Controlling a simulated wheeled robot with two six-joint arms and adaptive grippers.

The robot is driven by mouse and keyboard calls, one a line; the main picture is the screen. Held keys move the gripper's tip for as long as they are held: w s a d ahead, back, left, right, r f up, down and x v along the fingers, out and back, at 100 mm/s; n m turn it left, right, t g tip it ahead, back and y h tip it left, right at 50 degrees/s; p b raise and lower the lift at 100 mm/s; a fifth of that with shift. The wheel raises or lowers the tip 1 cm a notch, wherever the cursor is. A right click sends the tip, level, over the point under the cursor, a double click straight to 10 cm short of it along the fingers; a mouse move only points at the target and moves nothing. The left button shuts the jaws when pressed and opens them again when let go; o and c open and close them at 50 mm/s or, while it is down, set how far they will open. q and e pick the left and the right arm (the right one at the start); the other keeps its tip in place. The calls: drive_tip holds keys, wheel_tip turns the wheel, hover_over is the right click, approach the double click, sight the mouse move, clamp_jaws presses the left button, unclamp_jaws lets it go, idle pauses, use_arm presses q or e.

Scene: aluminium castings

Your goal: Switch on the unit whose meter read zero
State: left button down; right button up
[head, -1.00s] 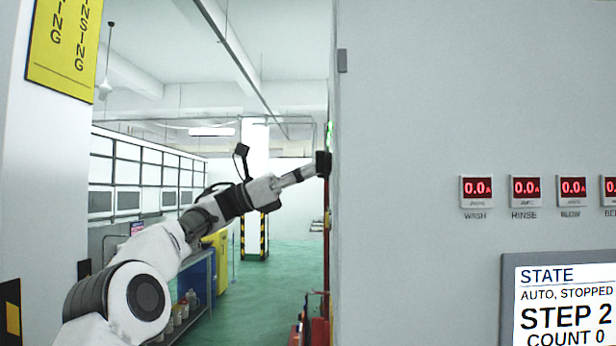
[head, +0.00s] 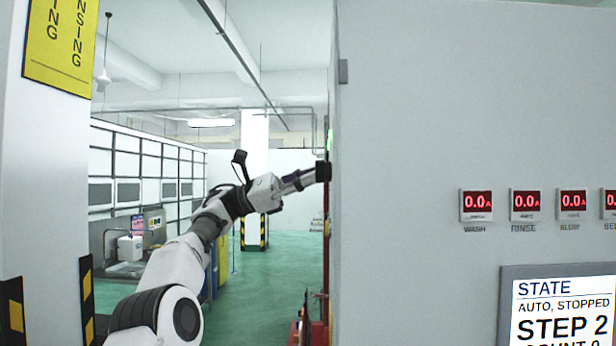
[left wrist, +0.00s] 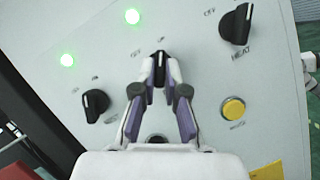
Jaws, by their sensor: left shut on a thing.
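Four red meters show in the head view. The WASH meter (head: 476,205), RINSE meter (head: 525,204) and BLOW meter (head: 573,204) each read 0.0; the fourth (head: 609,203) is cut off by the frame edge. My left gripper (head: 321,172) reaches the cabinet's left edge. In the left wrist view my left gripper (left wrist: 160,82) is shut on a black knob (left wrist: 160,60) on a grey panel. A green lamp (left wrist: 132,16) glows above that knob. Another black knob (left wrist: 95,105) has a lit green lamp (left wrist: 67,60). The HEAT knob (left wrist: 237,25) is at upper right. My right gripper is not in view.
A yellow button (left wrist: 233,108) sits right of my fingers on the panel. The state screen (head: 565,310) reads auto, stopped, step 2. The grey cabinet (head: 420,120) fills the right side of the head view. Open green floor (head: 260,290) lies behind my arm.

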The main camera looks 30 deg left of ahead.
use_arm(q)
drive_tip(key=c, duration=1.2)
unclamp_jaws()
drive_tip(key=shift+w+d, duration=0.1)
drive_tip(key=shift+d, duration=0.1)
drive_tip(key=shift+a, duration=0.15)
